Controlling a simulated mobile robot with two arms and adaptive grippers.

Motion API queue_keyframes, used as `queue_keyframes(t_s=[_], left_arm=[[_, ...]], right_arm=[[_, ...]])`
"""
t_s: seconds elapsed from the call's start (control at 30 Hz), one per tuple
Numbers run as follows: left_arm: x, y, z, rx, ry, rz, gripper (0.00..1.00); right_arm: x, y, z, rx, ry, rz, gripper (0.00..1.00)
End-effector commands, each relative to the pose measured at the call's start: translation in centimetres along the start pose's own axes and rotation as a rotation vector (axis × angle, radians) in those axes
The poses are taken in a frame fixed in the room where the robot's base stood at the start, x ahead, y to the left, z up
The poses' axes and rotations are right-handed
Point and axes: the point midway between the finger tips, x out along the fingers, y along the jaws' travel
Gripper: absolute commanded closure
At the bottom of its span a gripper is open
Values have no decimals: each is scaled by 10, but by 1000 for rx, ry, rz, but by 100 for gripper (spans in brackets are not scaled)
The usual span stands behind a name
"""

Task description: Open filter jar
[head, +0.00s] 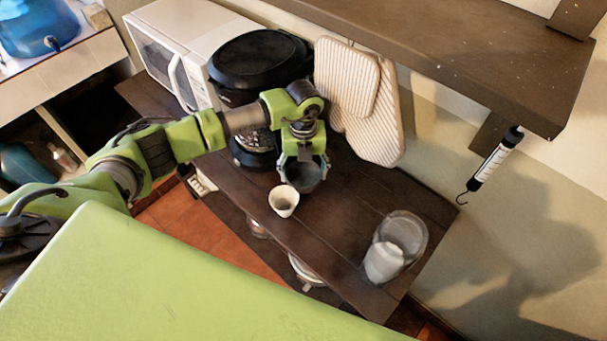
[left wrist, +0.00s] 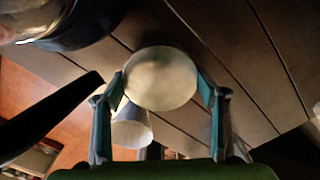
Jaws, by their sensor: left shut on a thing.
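My left gripper (head: 303,168) is over the dark wooden counter, its two fingers shut on a round, lid-like piece (head: 306,180). In the left wrist view the same piece is a pale, cloudy disc (left wrist: 160,78) between the fingertips of the gripper (left wrist: 162,92). A clear glass jar (head: 408,231) stands near the right end of the counter, well apart from the gripper. A white object (head: 383,263) is in or right in front of it; I cannot tell which. The jar's top is hard to make out. My right gripper is not in view.
A small white cup (head: 284,203) stands just in front of the gripper; it also shows in the left wrist view (left wrist: 131,130). A black appliance (head: 258,62), a white microwave (head: 172,50) and striped boards (head: 370,125) stand behind. A shelf (head: 470,45) overhangs the counter's right side.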

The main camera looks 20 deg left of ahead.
Motion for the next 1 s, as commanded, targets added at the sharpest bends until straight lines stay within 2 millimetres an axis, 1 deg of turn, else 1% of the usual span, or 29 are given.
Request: queue_keyframes(t_s=[0.03, 0.1, 0.2, 0.47, 0.57, 0.6, 0.67, 1.0], left_arm=[[6, 0, -2, -1, 3, 3, 60], [16, 0, -2, -2, 4, 2, 60], [26, 0, -1, -1, 2, 1, 60], [29, 0, 0, 0, 0, 0, 60], [32, 0, 0, 0, 0, 0, 60], [32, 0, 0, 0, 0, 0, 32], [31, 0, 0, 0, 0, 0, 18], [30, 0, 0, -1, 0, 0, 18]], right_arm=[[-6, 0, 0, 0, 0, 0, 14], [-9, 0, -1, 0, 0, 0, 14], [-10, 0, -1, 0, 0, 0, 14], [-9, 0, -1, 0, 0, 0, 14], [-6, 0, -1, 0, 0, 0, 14], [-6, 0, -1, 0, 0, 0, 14], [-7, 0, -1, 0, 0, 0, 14], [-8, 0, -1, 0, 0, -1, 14]])
